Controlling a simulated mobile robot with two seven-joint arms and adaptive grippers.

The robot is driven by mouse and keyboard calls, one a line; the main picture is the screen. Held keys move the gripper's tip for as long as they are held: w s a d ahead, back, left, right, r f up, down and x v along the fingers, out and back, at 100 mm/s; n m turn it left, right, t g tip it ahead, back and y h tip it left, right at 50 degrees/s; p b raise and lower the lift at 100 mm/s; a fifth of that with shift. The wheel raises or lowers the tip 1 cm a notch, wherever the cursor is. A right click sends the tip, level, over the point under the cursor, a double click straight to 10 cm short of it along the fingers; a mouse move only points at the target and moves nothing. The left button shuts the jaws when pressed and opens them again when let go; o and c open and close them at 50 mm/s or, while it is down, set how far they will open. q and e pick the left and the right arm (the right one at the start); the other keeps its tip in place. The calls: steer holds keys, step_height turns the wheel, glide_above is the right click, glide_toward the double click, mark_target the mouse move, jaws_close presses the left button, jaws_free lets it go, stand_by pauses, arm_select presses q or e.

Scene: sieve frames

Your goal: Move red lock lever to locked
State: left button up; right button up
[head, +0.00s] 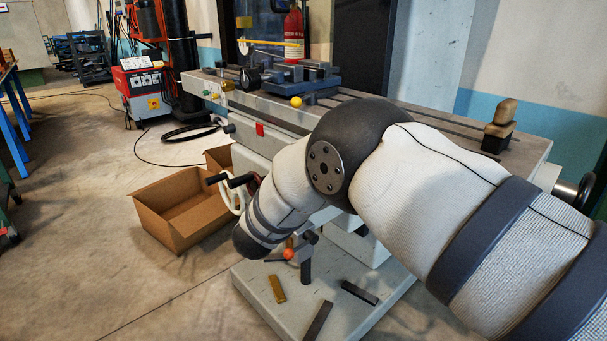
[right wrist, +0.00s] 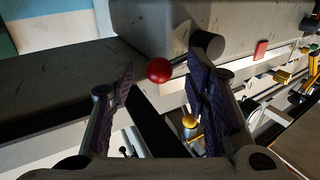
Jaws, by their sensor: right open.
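The red lock lever shows as a round red knob (right wrist: 159,70) in the right wrist view, against the grey machine body. Its arm is hard to make out there. My right gripper (right wrist: 162,92) is open, one finger on each side of the knob in the picture, with visible gaps and nothing held. I cannot tell how deep the knob sits between the fingers. In the head view my right arm covers the machine's middle and hides this gripper. An orange-red knob (head: 288,254) shows low on the machine; I cannot tell whether it is the same one. My left gripper is out of view.
A black crank handle (head: 240,180) sticks out near an open cardboard box (head: 180,225). Metal bars (head: 318,320) lie on the machine base. A yellow knob (right wrist: 189,121) shows below the red one.

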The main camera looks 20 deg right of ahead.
steer(key=shift+c, duration=0.6)
jaws_close()
arm_select(q)
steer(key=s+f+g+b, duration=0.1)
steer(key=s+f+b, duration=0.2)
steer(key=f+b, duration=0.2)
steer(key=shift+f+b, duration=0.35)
steer(key=shift+b, duration=0.45)
arm_select(e)
steer(key=f+m+h, duration=0.1)
steer(key=m, duration=0.1)
steer(key=f+m+h, duration=0.1)
steer(key=f+m, duration=0.1)
steer(key=f+m+t+h, duration=0.1)
steer(key=m, duration=0.2)
steer(key=shift+w+f+h, duration=0.2)
steer(key=shift+h, duration=0.1)
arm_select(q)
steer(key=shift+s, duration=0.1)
